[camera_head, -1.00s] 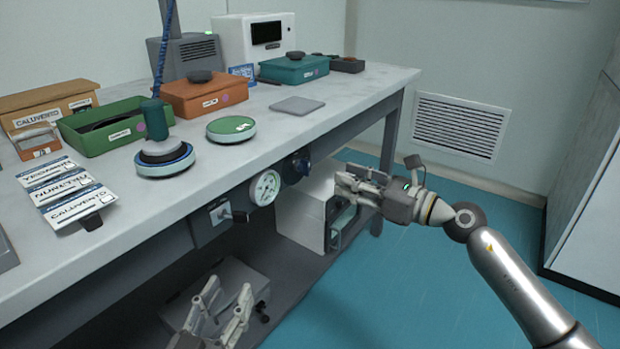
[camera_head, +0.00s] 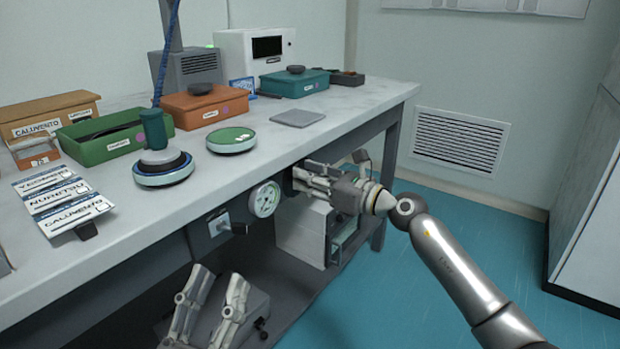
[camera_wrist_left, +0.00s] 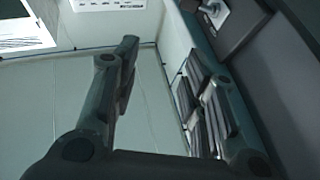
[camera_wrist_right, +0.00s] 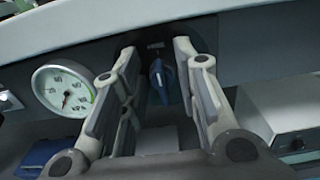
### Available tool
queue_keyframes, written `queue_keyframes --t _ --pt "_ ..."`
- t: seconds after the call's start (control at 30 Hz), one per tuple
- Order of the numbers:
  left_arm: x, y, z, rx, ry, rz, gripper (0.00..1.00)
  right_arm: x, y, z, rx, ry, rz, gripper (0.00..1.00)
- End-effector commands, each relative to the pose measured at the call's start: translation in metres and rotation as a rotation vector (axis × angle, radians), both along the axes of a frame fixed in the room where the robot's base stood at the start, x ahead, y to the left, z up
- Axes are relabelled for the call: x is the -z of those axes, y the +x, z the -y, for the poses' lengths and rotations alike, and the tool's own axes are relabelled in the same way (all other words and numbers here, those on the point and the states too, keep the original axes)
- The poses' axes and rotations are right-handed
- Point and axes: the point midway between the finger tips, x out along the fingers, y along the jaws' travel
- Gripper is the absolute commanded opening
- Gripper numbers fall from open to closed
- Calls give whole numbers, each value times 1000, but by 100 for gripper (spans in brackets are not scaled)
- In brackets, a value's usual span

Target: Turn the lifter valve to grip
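The lifter valve shows in the right wrist view as a blue knob (camera_wrist_right: 160,78) on a dark round plate under the bench edge. Its handle points roughly up and down. My right gripper (camera_wrist_right: 157,68) is open, with one finger on each side of the knob and a visible gap to both. In the head view my right gripper (camera_head: 308,178) is at the bench front, right of the gauge (camera_head: 265,199), and hides the valve. My left gripper (camera_head: 222,292) is open and empty, low in front of the bench; its fingers are apart in the left wrist view (camera_wrist_left: 170,75).
A switch plate with a dark lever (camera_head: 219,224) is left of the gauge. The bench top (camera_head: 250,165) overhangs the valve. On it stand a green-topped disc (camera_head: 231,139), a lifter with a green handle (camera_head: 163,175) and several boxes. A grey box is below.

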Motion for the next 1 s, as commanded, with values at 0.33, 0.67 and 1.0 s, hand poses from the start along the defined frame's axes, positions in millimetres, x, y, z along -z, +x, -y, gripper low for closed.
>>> queue_keyframes --t 0.33,0.67,1.0 --pt "0 0 0 0 1 -2 40 0 0 0 0 1 -1 0" --pt "1 1 0 0 3 -13 40 0 0 0 0 5 -6 0" --pt "49 16 -4 -18 79 -291 40 -2 1 1 1 52 -73 0"
